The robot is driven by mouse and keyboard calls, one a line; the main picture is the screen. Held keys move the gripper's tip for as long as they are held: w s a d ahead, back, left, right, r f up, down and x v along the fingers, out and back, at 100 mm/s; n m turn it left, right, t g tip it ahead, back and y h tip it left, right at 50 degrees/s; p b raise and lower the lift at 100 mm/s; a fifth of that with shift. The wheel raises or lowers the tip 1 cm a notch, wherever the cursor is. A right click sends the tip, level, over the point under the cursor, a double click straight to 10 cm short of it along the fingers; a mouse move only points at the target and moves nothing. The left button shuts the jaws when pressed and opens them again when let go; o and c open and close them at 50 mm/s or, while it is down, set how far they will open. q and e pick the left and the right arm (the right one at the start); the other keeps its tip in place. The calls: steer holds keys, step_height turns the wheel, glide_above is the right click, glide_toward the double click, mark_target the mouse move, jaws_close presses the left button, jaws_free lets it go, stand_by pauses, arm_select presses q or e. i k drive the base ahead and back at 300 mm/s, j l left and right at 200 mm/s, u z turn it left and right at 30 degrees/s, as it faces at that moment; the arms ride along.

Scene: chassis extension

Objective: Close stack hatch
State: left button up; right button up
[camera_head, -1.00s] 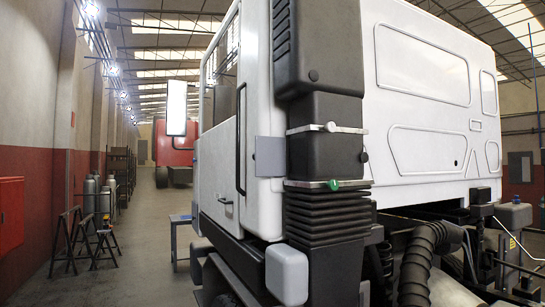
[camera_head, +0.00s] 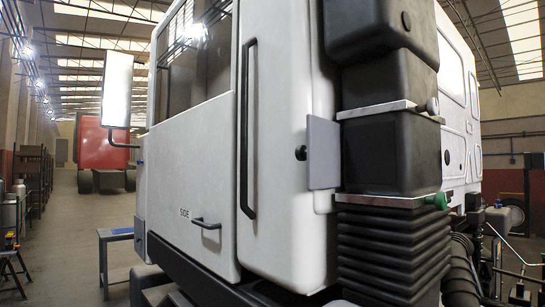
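The black stack (camera_head: 388,150) stands at the rear corner of the white truck cab, in the right half of the view. A flat grey plate (camera_head: 323,152), which looks like the stack hatch, sticks out to the left from the stack's middle section. A small black knob (camera_head: 300,153) shows at its left edge. The plate appears swung out, though its hinge is not clear. A green knob (camera_head: 438,200) sits on the lower metal band of the stack. Neither of my grippers is in view.
The white cab (camera_head: 275,190) with a long black grab handle (camera_head: 248,130) is close in front. A small table (camera_head: 115,236) stands at the left beside the cab. The floor (camera_head: 68,220) on the left is open, with a red truck (camera_head: 100,150) far back.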

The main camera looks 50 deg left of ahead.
mark_target(322, 152)
steer(key=j, duration=1.05)
steer(key=k+j, duration=0.1)
steer(key=j, duration=0.95)
